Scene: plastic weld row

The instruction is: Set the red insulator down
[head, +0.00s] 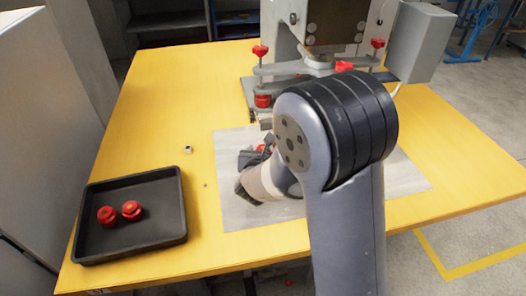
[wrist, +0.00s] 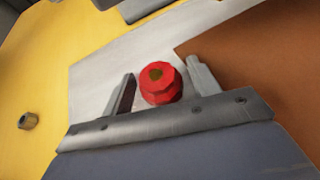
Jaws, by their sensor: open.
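In the wrist view a red insulator (wrist: 160,83) with a brownish hole in its top stands between the two spread fingers of my gripper (wrist: 160,88). It appears upright on the grey sheet (wrist: 95,80), with a gap to the fingers. In the head view my gripper (head: 256,160) is low over the grey sheet (head: 240,215), mostly hidden by my arm, and only a small bit of red shows by it. Two more red insulators (head: 107,215) (head: 131,210) sit in the black tray (head: 135,250) at the left.
A grey machine (head: 330,25) with red knobs stands at the back of the yellow table (head: 150,100). A small metal nut (head: 188,149) lies left of the sheet; it also shows in the wrist view (wrist: 28,121). The table's left back part is clear.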

